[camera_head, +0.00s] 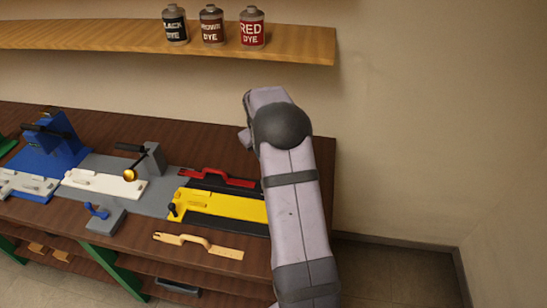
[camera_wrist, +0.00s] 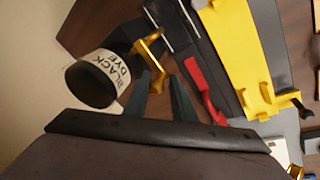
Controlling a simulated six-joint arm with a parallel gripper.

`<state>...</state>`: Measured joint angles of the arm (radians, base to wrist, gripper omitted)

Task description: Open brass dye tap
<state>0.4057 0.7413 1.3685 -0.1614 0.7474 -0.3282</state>
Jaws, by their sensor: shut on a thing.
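The brass dye tap (camera_wrist: 148,47) shows in the wrist view beside a dark drum labelled BLACK DYE (camera_wrist: 92,80). My gripper (camera_wrist: 160,78) has its two grey fingers at the lower end of the tap's brass part, shut on it. The fingers partly cover that end, and I cannot tell how far the tap is turned. In the head view my arm hides the gripper, the tap and the drum.
A yellow fixture (camera_head: 230,205) and a red handled tool (camera_head: 218,177) lie on the dark bench left of my arm. A beige handled tool (camera_head: 200,244) lies at the front edge. Blue (camera_head: 60,145) and white (camera_head: 100,184) fixtures stand farther left. A shelf (camera_head: 130,37) holds small dye cans (camera_head: 212,26).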

